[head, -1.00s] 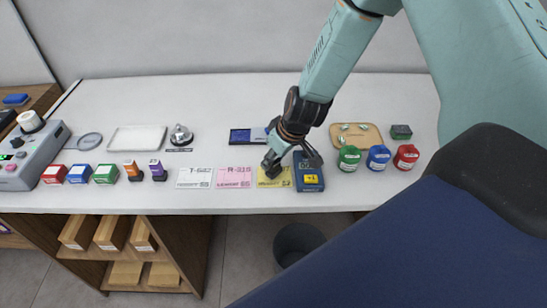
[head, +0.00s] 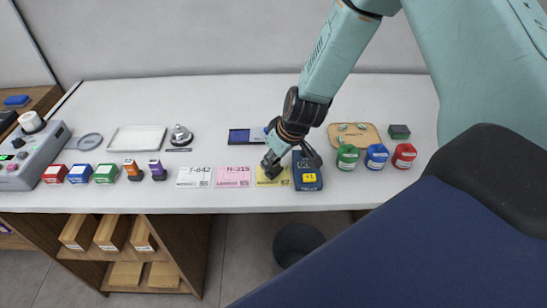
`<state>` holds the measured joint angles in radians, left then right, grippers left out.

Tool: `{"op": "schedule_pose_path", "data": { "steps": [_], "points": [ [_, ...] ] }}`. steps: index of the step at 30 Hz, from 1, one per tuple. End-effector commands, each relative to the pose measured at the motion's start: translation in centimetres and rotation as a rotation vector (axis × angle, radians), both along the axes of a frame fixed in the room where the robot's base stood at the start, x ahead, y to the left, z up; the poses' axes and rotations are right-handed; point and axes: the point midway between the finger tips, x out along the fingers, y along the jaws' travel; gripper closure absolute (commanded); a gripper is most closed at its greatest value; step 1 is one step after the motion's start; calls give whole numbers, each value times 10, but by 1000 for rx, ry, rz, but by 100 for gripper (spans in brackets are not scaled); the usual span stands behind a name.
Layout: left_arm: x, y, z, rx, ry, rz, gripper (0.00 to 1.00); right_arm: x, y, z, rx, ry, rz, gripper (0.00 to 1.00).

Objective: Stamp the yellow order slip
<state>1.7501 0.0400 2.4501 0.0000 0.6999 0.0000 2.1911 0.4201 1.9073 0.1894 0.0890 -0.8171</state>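The yellow order slip (head: 270,181) lies flat near the counter's front edge, right of a white slip (head: 194,178) and a pink slip (head: 233,177). My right gripper (head: 292,168) is over the slip's upper right part and the neighbouring dark blue box (head: 309,178). Its two fingers are spread apart, with nothing visible between them. It partly covers the slip; contact cannot be told. An orange-topped stamp (head: 133,171) and a purple-topped stamp (head: 157,170) stand to the left. A dark blue ink pad (head: 245,136) lies behind the slips. My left gripper is not in view.
A white tray (head: 137,139) and a bell (head: 180,135) stand at back left. Red, blue and green boxes (head: 80,174) and a grey machine (head: 35,154) are further left. Three round-topped containers (head: 376,156) and a wooden tray (head: 371,132) stand at right.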

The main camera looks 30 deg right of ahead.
Motion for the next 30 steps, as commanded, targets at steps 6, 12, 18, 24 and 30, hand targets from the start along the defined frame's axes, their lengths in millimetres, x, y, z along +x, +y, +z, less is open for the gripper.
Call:
{"op": "schedule_pose_path", "data": {
  "steps": [6, 12, 18, 24, 30],
  "points": [
    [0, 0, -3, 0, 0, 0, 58, 0, 0, -3, -1, 0, 0, 87],
    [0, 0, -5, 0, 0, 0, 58, 0, 0, -5, -1, 0, 0, 87],
    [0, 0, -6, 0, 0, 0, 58, 0, 0, -7, -1, 0, 0, 87],
    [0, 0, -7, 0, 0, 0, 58, 0, 0, -7, -1, -1, 0, 87],
    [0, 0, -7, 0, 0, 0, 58, 0, 0, -7, -1, -1, 0, 87]
  ]
}}
